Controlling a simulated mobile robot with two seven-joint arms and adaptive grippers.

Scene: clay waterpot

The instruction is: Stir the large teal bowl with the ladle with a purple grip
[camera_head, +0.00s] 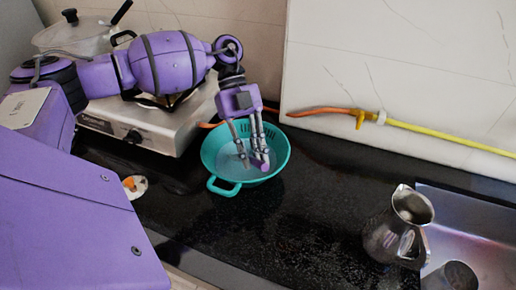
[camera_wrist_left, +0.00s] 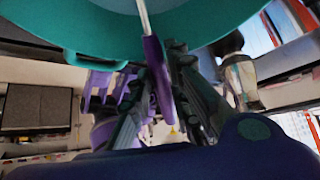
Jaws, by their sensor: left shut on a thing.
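The large teal bowl (camera_head: 223,174) stands on the black counter in the head view. Its underside or rim fills the top of the left wrist view (camera_wrist_left: 80,35). My left gripper (camera_head: 254,152) points down over and into the bowl. In the left wrist view its fingers (camera_wrist_left: 165,62) are shut on the purple grip (camera_wrist_left: 158,75) of the ladle, with a thin pale shaft (camera_wrist_left: 145,18) running from the grip toward the bowl. In the head view a bit of the purple grip (camera_head: 263,164) shows at the fingertips. The ladle's head cannot be made out. My right gripper is not in view.
A steel stove (camera_head: 150,127) stands left of the bowl, with a lidded pot (camera_head: 75,38) behind. A yellow hose (camera_head: 440,133) runs along the back wall. A metal jug (camera_head: 385,240) stands by the sink (camera_head: 480,235). The counter between bowl and jug is clear.

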